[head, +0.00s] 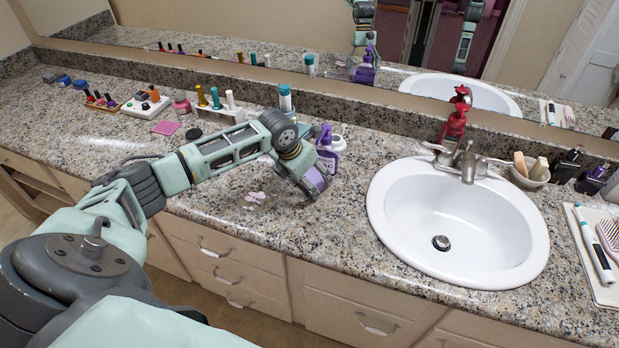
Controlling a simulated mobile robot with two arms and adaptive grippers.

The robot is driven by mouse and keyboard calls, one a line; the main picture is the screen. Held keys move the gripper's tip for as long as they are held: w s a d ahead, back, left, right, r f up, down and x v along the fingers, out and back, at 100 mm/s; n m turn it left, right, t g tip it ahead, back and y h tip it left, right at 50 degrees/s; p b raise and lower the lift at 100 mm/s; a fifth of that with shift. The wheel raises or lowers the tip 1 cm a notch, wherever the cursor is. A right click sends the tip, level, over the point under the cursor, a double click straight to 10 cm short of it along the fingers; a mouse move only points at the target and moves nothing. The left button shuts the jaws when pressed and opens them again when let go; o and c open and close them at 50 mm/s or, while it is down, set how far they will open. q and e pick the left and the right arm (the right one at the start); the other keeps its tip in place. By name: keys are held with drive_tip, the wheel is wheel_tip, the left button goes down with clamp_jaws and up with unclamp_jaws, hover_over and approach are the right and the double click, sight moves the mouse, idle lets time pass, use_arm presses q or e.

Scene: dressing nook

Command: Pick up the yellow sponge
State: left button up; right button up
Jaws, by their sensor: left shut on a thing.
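My left gripper (312,188) is low over the counter, left of the sink. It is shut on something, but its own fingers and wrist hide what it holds. A purple pump bottle (327,157) stands right behind it; I cannot tell whether they touch. I see no clearly yellow sponge. A small white dish (535,183) right of the faucet holds two pale beige blocks (520,163), too small to identify. My right gripper is not in view.
The white sink (400,223) and red pump bottle (455,125) are to the right. Pink spots (255,197) mark the counter left of the gripper. Nail polish bottles (100,101) and a white rack (222,114) stand at the back left. A mirror runs behind.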

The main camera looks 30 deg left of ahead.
use_arm(q)
drive_tip(key=shift+s+a+r, duration=0.15)
drive_tip(key=shift+s+r, duration=0.25)
drive_tip(key=s+r, duration=0.2)
drive_tip(key=s, duration=0.2)
drive_tip(key=s+a+r, duration=0.1)
drive_tip(key=s+r, duration=0.1)
drive_tip(key=s, duration=0.2)
drive_tip(key=s+a+r+b, duration=0.1)
drive_tip(key=s+r, duration=0.2)
drive_tip(key=s, duration=0.1)
drive_tip(key=shift+s+a, duration=0.2)
drive_tip(key=shift+s, duration=0.2)
drive_tip(key=c, duration=0.3)
drive_tip(key=shift+d, duration=0.1)
